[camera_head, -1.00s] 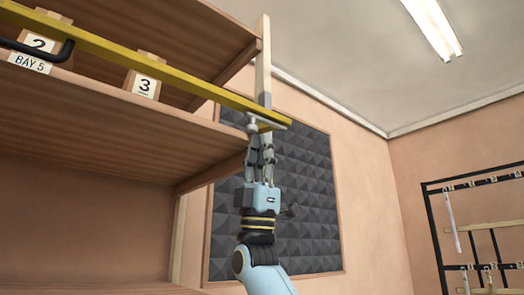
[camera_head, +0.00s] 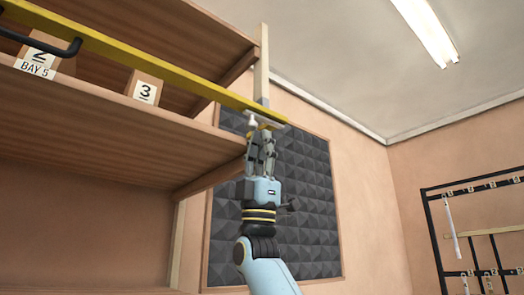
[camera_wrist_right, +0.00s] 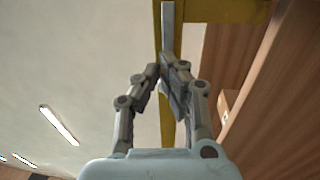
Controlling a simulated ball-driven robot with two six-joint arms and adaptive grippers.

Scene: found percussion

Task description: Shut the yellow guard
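The yellow guard (camera_head: 150,65) is a long bar slanting across the shelf front, with a black handle (camera_head: 62,49) near its left end. Its right end carries a grey metal piece (camera_head: 271,119). My right gripper (camera_head: 262,138) points up just below that end, at or close to the grey piece. In the wrist view, the right gripper (camera_wrist_right: 162,70) has its fingertips close together below a grey strip (camera_wrist_right: 168,28), beside the yellow guard (camera_wrist_right: 230,10). Whether the tips clamp the strip or only touch it is unclear. My left gripper is out of view.
Boxes numbered 2 (camera_head: 48,50) and 3 (camera_head: 145,90) stand on the wooden shelf (camera_head: 100,125) behind the guard. A pale upright post (camera_head: 263,60) rises behind the guard's right end. A dark foam panel (camera_head: 305,200) covers the wall. A black rack (camera_head: 436,235) stands far right.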

